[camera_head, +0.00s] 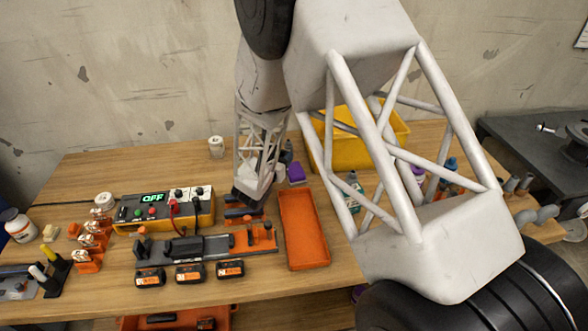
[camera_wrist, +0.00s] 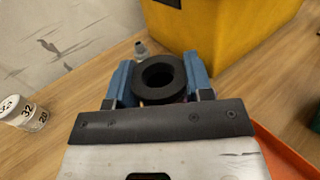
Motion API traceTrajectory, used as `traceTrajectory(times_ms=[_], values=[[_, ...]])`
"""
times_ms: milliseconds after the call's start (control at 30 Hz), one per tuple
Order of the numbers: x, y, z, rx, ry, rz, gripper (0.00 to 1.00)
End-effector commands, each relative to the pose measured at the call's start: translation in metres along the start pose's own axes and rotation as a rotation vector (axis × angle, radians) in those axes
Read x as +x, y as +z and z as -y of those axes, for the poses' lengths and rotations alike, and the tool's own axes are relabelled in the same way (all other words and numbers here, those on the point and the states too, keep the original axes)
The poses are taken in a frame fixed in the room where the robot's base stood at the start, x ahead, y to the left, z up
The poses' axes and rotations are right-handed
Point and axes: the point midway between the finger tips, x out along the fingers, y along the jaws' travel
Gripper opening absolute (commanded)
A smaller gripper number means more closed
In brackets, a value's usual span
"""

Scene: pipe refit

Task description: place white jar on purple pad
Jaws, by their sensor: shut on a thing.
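A small white jar (camera_head: 216,147) stands at the back of the wooden table, against the wall side. A white jar with dark numbers (camera_wrist: 28,112) shows at the left of the wrist view and looks like the same one, apart from my gripper. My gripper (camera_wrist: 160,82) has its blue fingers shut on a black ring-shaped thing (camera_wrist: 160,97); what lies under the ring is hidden. In the head view my gripper (camera_head: 247,203) is low over the table, right of the jar. A small purple thing (camera_head: 296,174) is to its right, partly hidden; I cannot tell if it is the pad.
A yellow bin (camera_head: 385,133) stands behind my arm. An orange tray (camera_head: 303,230) lies right of my gripper. A yellow power unit (camera_head: 165,212) and several batteries lie to the left and front. A small grey bottle (camera_wrist: 140,47) stands beyond the fingers. Table around the white jar is clear.

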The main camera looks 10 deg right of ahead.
Motion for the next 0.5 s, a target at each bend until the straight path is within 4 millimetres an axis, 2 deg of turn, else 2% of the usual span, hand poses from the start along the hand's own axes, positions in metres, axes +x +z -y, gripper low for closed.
traceTrajectory(times_ms=[100,500], values=[[-0.013,0.007,0.022,0.001,-0.015,0.0,0.22],[-0.054,0.019,0.087,0.0,-0.058,0.001,0.22]])
